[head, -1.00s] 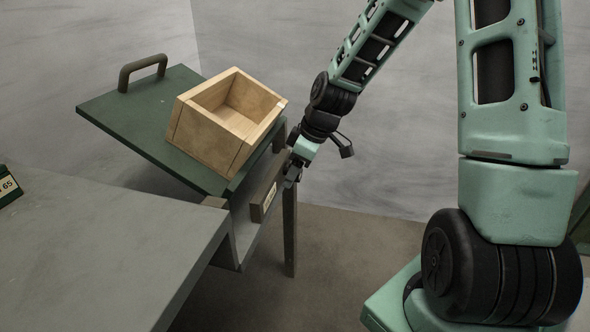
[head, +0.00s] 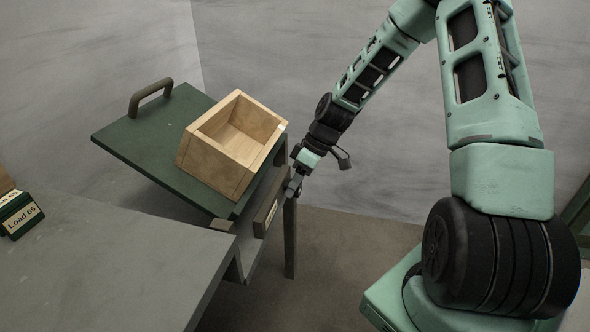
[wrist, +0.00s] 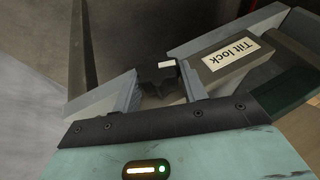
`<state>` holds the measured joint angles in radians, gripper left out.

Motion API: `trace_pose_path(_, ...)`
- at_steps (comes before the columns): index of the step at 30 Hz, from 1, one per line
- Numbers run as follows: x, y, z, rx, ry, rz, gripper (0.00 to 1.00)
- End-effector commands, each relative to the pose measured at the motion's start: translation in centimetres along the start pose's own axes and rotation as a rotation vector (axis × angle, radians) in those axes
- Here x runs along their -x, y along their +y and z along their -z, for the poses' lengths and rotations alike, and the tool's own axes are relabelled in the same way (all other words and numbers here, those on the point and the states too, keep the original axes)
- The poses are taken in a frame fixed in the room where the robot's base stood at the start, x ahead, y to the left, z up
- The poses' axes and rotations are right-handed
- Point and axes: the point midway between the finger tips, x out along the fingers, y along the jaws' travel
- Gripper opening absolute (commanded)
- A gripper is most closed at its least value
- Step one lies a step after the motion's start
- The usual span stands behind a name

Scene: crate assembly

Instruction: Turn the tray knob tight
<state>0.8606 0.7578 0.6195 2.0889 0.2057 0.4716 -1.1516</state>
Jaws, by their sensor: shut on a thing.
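The dark green tray (head: 130,130) is tilted in the head view, with a handle (head: 150,96) at its raised far edge. An open wooden crate (head: 205,166) rests on it, tilted with it. My gripper (head: 293,187) is at the tray frame's right side, beside the label block. In the wrist view the black lobed knob (wrist: 158,76), with a small white mark, sits between the two grey fingers, and my gripper (wrist: 160,88) is shut on it. A block labelled "Tilt lock" (wrist: 231,54) is beside it. In the head view the knob is hidden by my gripper.
A grey table (head: 120,270) fills the lower left. A dark green block labelled "Load 65" (head: 20,216) stands at its left edge. The floor (head: 345,260) right of the tray's frame leg (head: 290,240) is clear. Grey walls stand behind.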

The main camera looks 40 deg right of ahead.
Motion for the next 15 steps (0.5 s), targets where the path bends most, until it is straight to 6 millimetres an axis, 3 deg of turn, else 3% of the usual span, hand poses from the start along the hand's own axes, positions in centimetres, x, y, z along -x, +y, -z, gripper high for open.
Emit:
trace_pose_path(1,0.72,-0.19,0.34,-0.022,0.003,0.048,0.20)
trace_pose_path(15,-0.03,0.60,0.03,-0.191,0.002,0.459,0.20)
